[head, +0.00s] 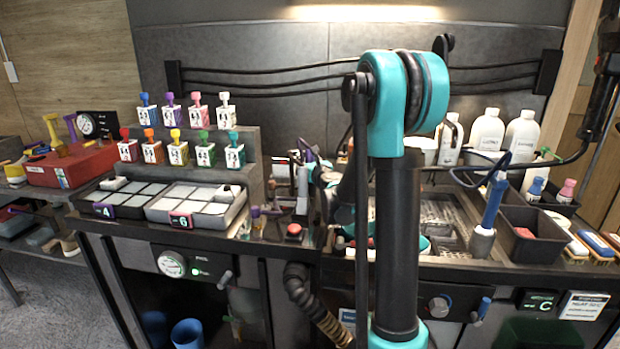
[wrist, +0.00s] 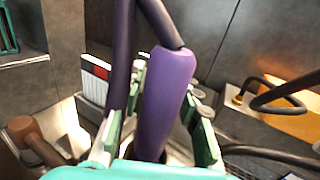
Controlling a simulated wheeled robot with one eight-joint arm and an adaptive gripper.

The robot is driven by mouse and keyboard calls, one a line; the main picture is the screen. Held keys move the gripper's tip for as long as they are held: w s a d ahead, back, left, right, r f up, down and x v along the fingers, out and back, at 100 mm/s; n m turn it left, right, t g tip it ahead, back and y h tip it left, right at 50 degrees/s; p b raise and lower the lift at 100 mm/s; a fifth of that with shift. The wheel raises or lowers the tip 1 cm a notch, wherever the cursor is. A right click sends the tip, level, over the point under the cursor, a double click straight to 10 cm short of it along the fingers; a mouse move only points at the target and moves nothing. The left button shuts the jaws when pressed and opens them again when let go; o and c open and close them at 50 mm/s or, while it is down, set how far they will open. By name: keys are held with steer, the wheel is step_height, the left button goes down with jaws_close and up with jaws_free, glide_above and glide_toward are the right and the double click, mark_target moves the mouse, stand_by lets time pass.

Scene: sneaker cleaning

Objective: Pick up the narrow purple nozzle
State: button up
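The narrow purple nozzle (wrist: 166,100) stands nearly upright in the wrist view, leaning slightly, with a dark hose running from its top. My gripper (wrist: 166,85) has its two green-padded fingers on either side of it. The fingers look apart, with a gap on the nozzle's left; the right finger is close to it, and I cannot tell whether they touch. A dark purple tube (wrist: 123,55) passes in front of the left finger. The nozzle's lower end is hidden behind the teal gripper body. In the head view my arm mostly hides this spot.
A brown-handled tool (wrist: 35,138) lies left of the gripper in the wrist view. A red-and-white box (wrist: 96,75) stands behind. In the head view, stamp bottles on a stepped rack (head: 245,150) stand left; white bottles (head: 487,132) and a black bin (head: 532,232) are right.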

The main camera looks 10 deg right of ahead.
steer(key=shift+w+a, duration=0.1)
steer(key=shift+w, duration=0.15)
jaws_close()
steer(key=shift+r, duration=0.1)
stand_by(0.3)
